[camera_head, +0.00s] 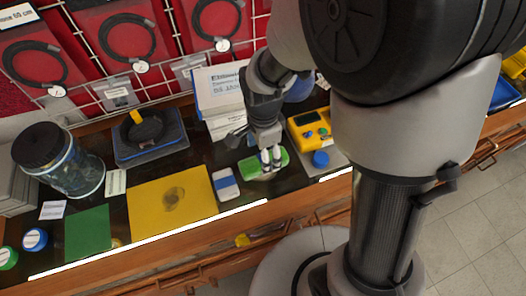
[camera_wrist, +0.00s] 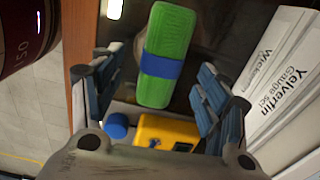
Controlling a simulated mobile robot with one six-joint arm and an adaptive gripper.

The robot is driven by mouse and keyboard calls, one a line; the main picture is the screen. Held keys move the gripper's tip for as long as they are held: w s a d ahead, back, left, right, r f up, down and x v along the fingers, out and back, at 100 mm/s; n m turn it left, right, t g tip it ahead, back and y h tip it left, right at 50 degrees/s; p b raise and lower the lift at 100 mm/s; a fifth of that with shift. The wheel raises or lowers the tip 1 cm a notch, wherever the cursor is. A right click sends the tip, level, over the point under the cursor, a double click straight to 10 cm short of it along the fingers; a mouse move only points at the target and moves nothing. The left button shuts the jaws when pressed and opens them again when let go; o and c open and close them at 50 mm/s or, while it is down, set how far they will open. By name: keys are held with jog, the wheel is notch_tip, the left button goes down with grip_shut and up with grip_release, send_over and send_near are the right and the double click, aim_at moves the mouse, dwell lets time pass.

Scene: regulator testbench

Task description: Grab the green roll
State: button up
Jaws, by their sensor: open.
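The green roll (camera_wrist: 170,45) has a blue band around its middle. In the wrist view it lies lengthwise ahead of my gripper (camera_wrist: 152,90), its near end reaching between the two open, blue-padded fingers without visible contact. In the head view the green roll (camera_head: 262,165) lies on the dark bench top, and my gripper (camera_head: 270,158) is right over it, with the fingertips covering part of it. The gripper is empty.
A yellow device (camera_head: 310,130) and a blue knob (camera_head: 320,158) sit just right of the roll. A blue-and-white block (camera_head: 225,184) lies to its left. White boxes (camera_head: 217,92) stand behind. A yellow sheet (camera_head: 170,205) and a glass jar (camera_head: 62,165) are farther left.

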jog(key=f+b, duration=0.2)
jog(key=f, duration=0.3)
jog(key=shift+w+f+b, duration=0.1)
jog(key=shift+w+b, duration=0.1)
jog(key=shift+b, duration=0.1)
jog(key=shift+c, duration=0.2)
jog(key=c, duration=1.2)
